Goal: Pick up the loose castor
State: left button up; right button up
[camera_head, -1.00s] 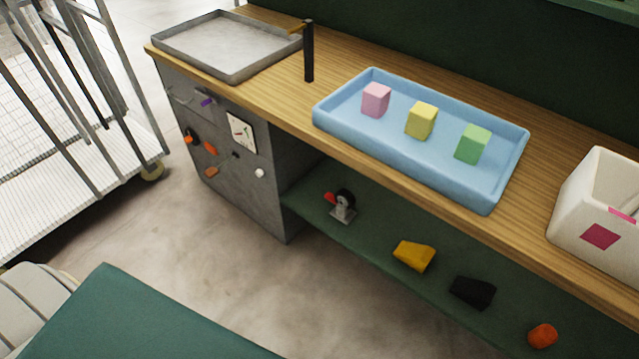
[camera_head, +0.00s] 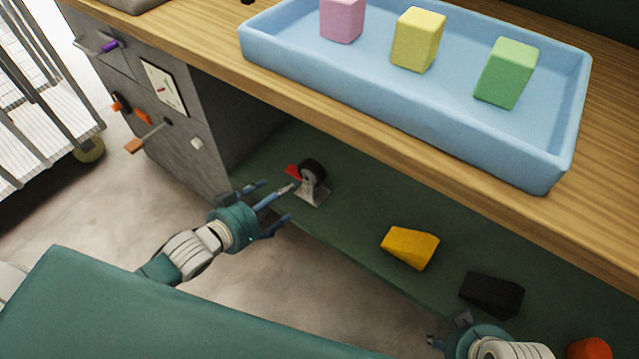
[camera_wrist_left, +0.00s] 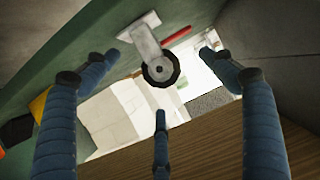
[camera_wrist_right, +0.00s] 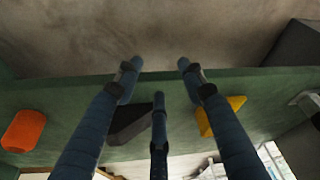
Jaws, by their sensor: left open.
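The loose castor (camera_head: 313,184) has a black wheel, a grey metal plate and a red lever. It sits on the green lower shelf (camera_head: 345,215), near the grey cabinet side. My left gripper (camera_head: 278,200) is open at the shelf's front edge, its fingers spread toward the castor. In the left wrist view the castor (camera_wrist_left: 145,48) shows between and beyond the fingers; contact cannot be seen. My right gripper (camera_head: 447,330) is at the shelf's front, near the black wedge (camera_head: 491,294). Its fingers are apart and empty in the right wrist view (camera_wrist_right: 158,72).
A yellow wedge (camera_head: 410,248) and an orange object (camera_head: 590,349) also lie on the shelf. The wooden worktop (camera_head: 215,40) overhangs it, bearing a blue tray (camera_head: 400,107) with pink, yellow and green blocks. The cabinet (camera_head: 170,130) bounds the shelf at left.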

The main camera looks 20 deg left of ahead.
aim_at(307, 179)
pick_arm(q)
jog(key=w+d, duration=0.1)
jog(key=w+d+b, duration=0.1)
jog(key=w, duration=0.1)
jog(key=w+f, duration=0.1)
jog(key=w, duration=0.1)
jog(key=shift+w+d+b, duration=0.15)
jog(key=shift+d+b, duration=0.25)
jog(key=b+x, duration=0.2)
jog(key=x, duration=0.2)
jog(key=shift+w+d, duration=0.3)
jog(key=shift+w, duration=0.15)
pick_arm(e)
jog(key=w+a+r+t+y, duration=0.1)
jog(key=w+r+t, duration=0.3)
jog(key=w, duration=0.4)
jog(key=w+a+r+t+y, duration=0.1)
jog(key=w+a+r+t, duration=0.3)
jog(key=w+r, duration=0.3)
jog(key=shift+w+a+r+t+y, duration=0.3)
jog(key=shift+w+t, duration=0.5)
jog(key=shift+w, duration=0.15)
